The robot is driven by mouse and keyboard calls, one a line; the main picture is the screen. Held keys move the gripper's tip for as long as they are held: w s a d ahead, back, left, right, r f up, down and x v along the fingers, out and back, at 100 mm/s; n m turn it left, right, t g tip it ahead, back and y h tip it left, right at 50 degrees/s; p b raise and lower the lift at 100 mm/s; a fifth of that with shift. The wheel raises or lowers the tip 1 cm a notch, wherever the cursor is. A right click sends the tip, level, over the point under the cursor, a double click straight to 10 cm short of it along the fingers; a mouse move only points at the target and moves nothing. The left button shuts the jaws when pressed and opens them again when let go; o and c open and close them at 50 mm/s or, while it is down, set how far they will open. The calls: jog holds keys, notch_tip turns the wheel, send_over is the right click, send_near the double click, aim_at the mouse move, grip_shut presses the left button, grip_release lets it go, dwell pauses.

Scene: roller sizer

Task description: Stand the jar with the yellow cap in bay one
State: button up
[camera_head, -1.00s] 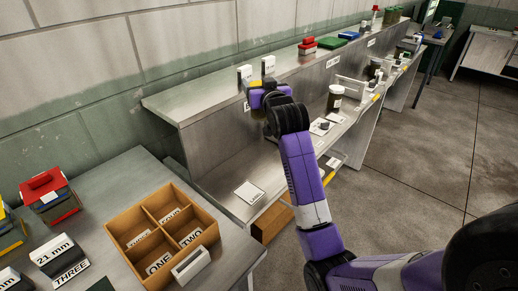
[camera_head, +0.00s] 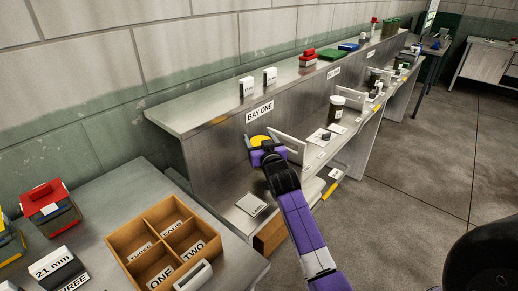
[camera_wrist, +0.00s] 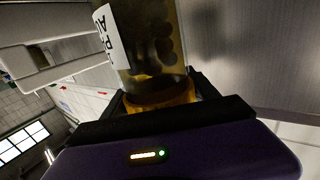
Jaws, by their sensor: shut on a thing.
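The jar with the yellow cap is in my gripper (camera_head: 262,150). In the head view only its round yellow cap (camera_head: 259,140) shows; my gripper and wrist hide the body. In the wrist view my gripper (camera_wrist: 163,97) is shut around the jar near its cap, and the clear body with dark round contents and a white label (camera_wrist: 113,38) shows beyond the jaws. The BAY ONE sign (camera_head: 259,112) is on the upright panel behind and above the cap. Below is the bay's lower surface (camera_head: 228,192). I cannot tell whether the jar touches it.
A pale frame-like divider (camera_head: 291,147) stands close to the right of my gripper. A white card (camera_head: 252,204) lies on the lower surface. A dark jar (camera_head: 336,108) stands further right. A wooden divided box (camera_head: 137,245) is on the front-left table.

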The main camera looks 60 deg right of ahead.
jog(key=shift+f, duration=1.85)
jog(key=shift+f+b, duration=0.2)
jog(key=shift+b, duration=0.1)
jog(key=o, duration=2)
jog(key=shift+c, duration=0.2)
jog(key=shift+r, duration=0.1)
jog(key=v, duration=1.2)
jog(key=shift+s+a, duration=0.1)
